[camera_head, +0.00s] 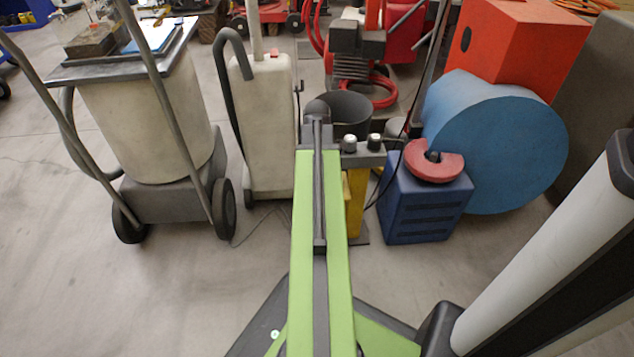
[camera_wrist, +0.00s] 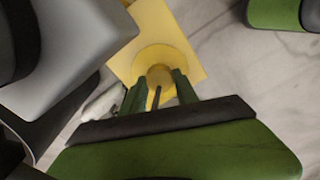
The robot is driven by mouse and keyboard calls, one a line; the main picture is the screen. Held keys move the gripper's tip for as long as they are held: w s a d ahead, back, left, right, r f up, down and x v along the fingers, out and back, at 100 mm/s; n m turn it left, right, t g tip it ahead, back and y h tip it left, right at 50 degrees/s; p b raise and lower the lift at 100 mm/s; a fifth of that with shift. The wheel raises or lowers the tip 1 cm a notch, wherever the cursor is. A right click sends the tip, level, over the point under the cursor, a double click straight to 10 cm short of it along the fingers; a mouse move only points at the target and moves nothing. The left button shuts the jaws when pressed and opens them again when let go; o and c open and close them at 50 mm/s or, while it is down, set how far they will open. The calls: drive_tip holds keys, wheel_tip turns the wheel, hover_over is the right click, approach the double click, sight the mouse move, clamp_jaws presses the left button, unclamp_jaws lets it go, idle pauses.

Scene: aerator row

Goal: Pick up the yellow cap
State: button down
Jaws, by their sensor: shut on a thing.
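In the wrist view, the yellow cap (camera_wrist: 160,74) is round and sits between the two green fingers of my gripper (camera_wrist: 158,88). My gripper is shut on it. Behind the cap is a flat yellow square surface (camera_wrist: 150,25); whether the cap touches it or is apart from it I cannot tell. The fingers hide the cap's sides. In the head view, my green arm reaches forward through the middle, and I cannot make out the cap or the fingertips there.
In the head view, a yellow post (camera_head: 355,205) stands just right of my arm. A blue box (camera_head: 420,205) with a red ring (camera_head: 434,168) and a large blue drum (camera_head: 510,150) are further right. A white wheeled cart (camera_head: 155,125) is left. Floor at front left is clear.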

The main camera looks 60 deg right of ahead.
wheel_tip(320, 180, up, 10)
drive_tip(key=p, duration=1)
